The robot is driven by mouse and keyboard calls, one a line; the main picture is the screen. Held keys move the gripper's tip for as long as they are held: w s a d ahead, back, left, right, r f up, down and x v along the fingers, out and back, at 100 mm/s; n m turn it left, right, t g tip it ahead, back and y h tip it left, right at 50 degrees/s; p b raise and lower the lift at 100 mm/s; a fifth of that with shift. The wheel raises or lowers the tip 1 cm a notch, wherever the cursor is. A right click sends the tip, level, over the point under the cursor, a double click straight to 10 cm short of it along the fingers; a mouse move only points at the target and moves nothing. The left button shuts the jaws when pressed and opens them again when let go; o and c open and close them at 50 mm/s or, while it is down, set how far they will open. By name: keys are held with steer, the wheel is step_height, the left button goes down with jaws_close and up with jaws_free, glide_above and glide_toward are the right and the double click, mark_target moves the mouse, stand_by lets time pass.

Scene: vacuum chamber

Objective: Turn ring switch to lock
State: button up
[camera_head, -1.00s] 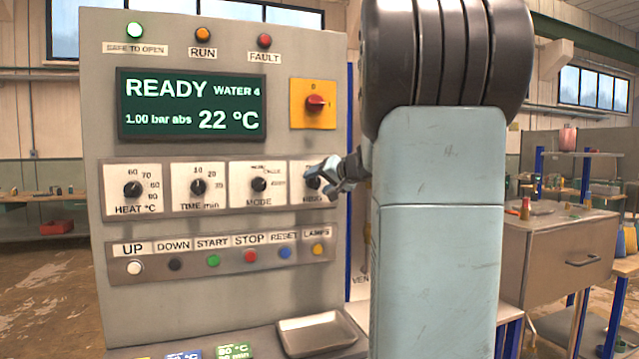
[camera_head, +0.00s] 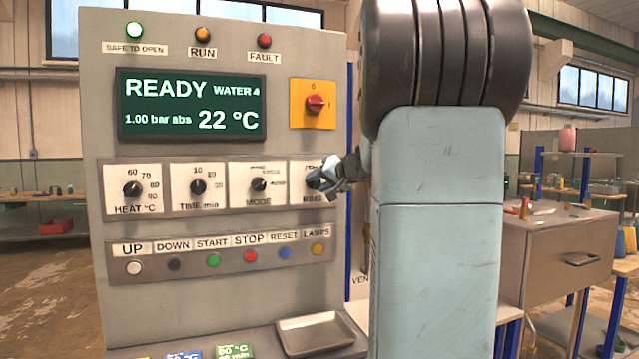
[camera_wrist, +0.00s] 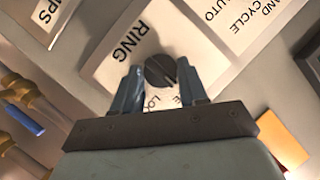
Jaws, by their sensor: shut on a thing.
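The ring switch is a black round knob (camera_wrist: 160,71) on a white plate labelled RING (camera_wrist: 130,42), turned at an angle in the wrist view. Letters starting "LO" show beside the knob, partly covered by my gripper. My gripper (camera_wrist: 160,84) has a finger on each side of the knob and is shut on it. In the head view my gripper (camera_head: 326,180) is at the rightmost plate of the dial row and covers most of that knob. The way the knob points is hard to tell.
The MODE dial (camera_head: 258,184) is just left of the ring switch. A yellow plate with a red switch (camera_head: 315,103) is above, and a row of buttons (camera_head: 213,260) is below. A metal tray (camera_head: 316,334) sits at the panel's foot.

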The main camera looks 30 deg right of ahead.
steer(key=m+t+y, duration=0.1)
steer(key=m, duration=0.1)
steer(key=m+y, duration=0.1)
steer(key=m, duration=0.1)
steer(key=shift+d+f+m+t, duration=0.2)
steer(key=shift+f+m+t, duration=0.1)
steer(key=shift+f+t, duration=0.1)
steer(key=m+t, duration=0.1)
steer(key=m, duration=0.2)
steer(key=m+t, duration=0.1)
steer(key=m, duration=0.1)
steer(key=shift+f+t, duration=0.25)
steer(key=shift+t, duration=0.05)
steer(key=shift+m+y, duration=0.3)
steer(key=o, duration=1)
steer(key=shift+o, duration=0.2)
steer(key=shift+s, duration=0.15)
steer(key=v, duration=1.3)
steer(key=shift+s+f, duration=0.15)
steer(key=shift+s, duration=0.1)
